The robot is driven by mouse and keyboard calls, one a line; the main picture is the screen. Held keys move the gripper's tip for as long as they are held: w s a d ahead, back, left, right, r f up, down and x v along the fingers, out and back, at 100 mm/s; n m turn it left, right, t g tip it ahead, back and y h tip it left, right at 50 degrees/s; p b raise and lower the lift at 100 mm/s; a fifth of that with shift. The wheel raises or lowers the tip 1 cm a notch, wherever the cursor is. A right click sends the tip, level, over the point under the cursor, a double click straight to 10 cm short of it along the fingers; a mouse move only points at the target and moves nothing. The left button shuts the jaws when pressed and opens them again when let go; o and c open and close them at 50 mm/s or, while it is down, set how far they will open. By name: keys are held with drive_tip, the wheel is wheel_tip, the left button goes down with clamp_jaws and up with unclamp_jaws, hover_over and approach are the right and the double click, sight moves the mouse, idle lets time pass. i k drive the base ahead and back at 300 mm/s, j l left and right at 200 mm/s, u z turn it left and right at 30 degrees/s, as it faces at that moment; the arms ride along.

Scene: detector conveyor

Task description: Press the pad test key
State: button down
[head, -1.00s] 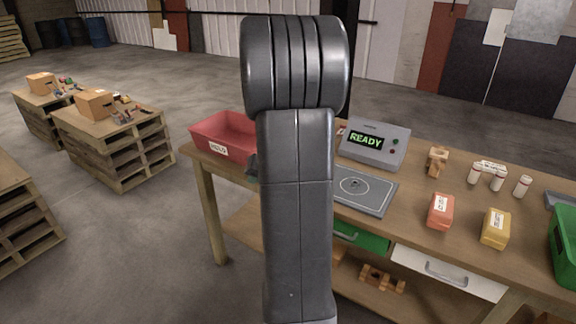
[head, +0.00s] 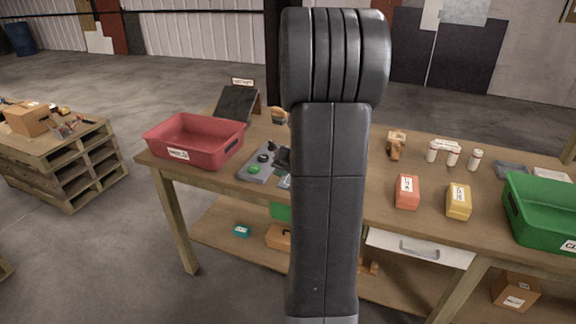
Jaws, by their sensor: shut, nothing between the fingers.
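A grey key panel (head: 256,176) lies on the wooden table, just left of my arm. It carries a green key (head: 254,169) and dark round keys (head: 263,157). I cannot read any labels, so I cannot tell which is the pad test key. My gripper (head: 283,158) shows only as a small dark part at the panel's right side, beside my arm. It is shut and holds nothing. Whether it touches the panel cannot be told. My arm hides the detector box with its display and most of the pad.
A red bin (head: 165,139) stands at the table's left end, with a dark tilted board (head: 237,104) behind. Orange (head: 407,192) and yellow (head: 458,202) packs, white bottles (head: 452,157) and a green bin (head: 520,200) are on the right. A pallet stack (head: 75,172) stands left.

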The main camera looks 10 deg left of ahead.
sight(252, 169)
drive_tip(key=i+j+z, duration=0.1)
drive_tip(key=j+z, duration=0.35)
drive_tip(key=j, duration=0.4)
drive_tip(key=j+z, duration=0.45)
drive_tip(key=j, duration=0.85)
